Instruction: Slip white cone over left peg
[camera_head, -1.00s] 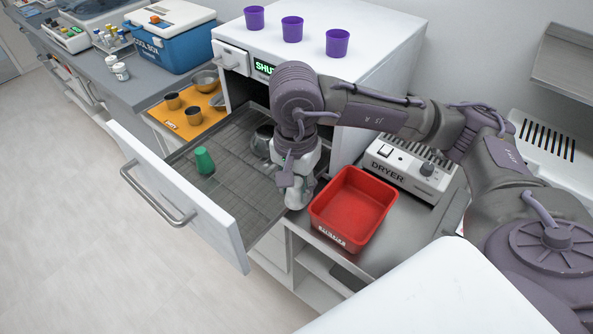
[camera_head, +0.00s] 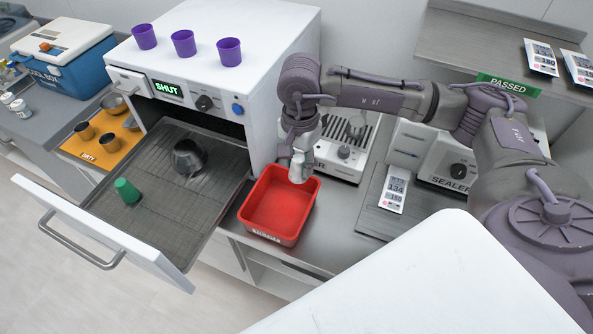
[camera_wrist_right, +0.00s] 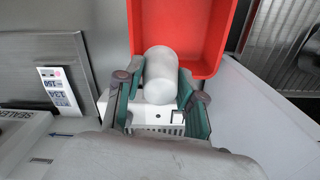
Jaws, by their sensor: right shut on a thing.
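My right gripper (camera_head: 303,150) is over the back right edge of the red bin. In the right wrist view, its fingers (camera_wrist_right: 158,98) are shut on a smooth, pale, rounded piece, apparently the white cone (camera_wrist_right: 160,72). The white cone also shows below the gripper in the head view (camera_head: 300,168). Its shape is partly hidden by the fingers. I cannot make out a left peg. My left gripper is not in view.
The red bin (camera_head: 247,222) stands beside the pulled-out drawer (camera_head: 165,222), which holds a green cup-like piece (camera_head: 127,190) and a dark grey vessel (camera_head: 190,157). Several machines, including a sealer (camera_head: 452,168), stand at right. Purple cups (camera_head: 183,43) stand on the white cabinet (camera_head: 255,40).

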